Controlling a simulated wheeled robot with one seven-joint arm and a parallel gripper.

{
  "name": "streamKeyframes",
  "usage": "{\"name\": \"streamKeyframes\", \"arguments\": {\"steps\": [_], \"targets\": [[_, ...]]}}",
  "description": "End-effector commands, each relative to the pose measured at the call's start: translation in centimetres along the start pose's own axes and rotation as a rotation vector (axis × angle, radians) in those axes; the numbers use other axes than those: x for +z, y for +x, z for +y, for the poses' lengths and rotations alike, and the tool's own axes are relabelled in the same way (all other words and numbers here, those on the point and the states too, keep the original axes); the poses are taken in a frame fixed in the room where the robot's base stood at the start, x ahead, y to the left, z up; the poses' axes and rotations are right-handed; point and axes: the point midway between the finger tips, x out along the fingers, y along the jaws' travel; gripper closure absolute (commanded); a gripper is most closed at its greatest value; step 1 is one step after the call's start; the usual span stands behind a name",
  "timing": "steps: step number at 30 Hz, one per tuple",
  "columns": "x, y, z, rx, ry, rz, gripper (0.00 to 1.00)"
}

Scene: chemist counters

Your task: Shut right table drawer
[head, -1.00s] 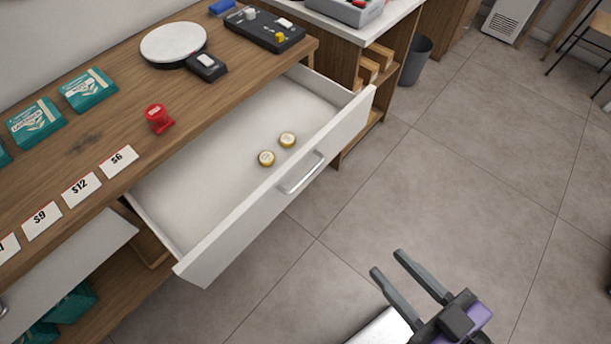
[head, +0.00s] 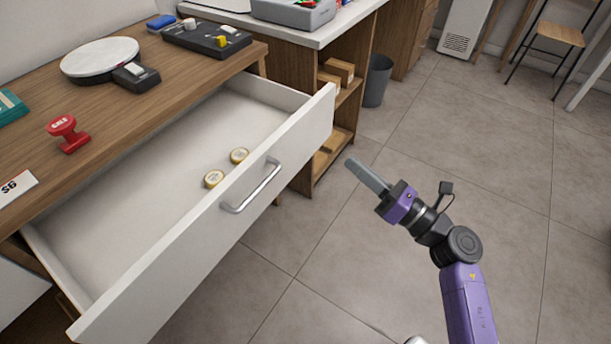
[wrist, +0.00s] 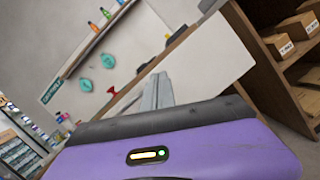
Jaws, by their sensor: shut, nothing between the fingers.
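The right table drawer (head: 190,235) is pulled out from under the wooden counter, with a white front and a silver bar handle (head: 251,186). Two small yellow-rimmed round containers (head: 226,168) lie inside it. My gripper (head: 350,163) is shut and empty, to the right of the drawer front and apart from it in the head view. In the wrist view my shut fingers (wrist: 157,90) point toward the white drawer front (wrist: 205,65). The handle cannot be made out in the wrist view.
The wooden counter (head: 95,95) carries a red stamp (head: 68,133), a round white scale plate (head: 100,60) and a black device (head: 207,38). A shelf unit with brown boxes (head: 340,70) and a grey bin (head: 377,82) stand beyond.

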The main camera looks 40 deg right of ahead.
Motion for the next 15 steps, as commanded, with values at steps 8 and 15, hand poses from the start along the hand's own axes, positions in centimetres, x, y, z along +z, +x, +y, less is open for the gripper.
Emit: {"name": "streamKeyframes", "arguments": {"steps": [8, 15], "targets": [[-6.9, -1.1, -1.1, 0.082, -0.46, 0.254, 1.0], [-7.3, 0.0, -0.8, 0.1, -0.511, 0.253, 1.0]]}}
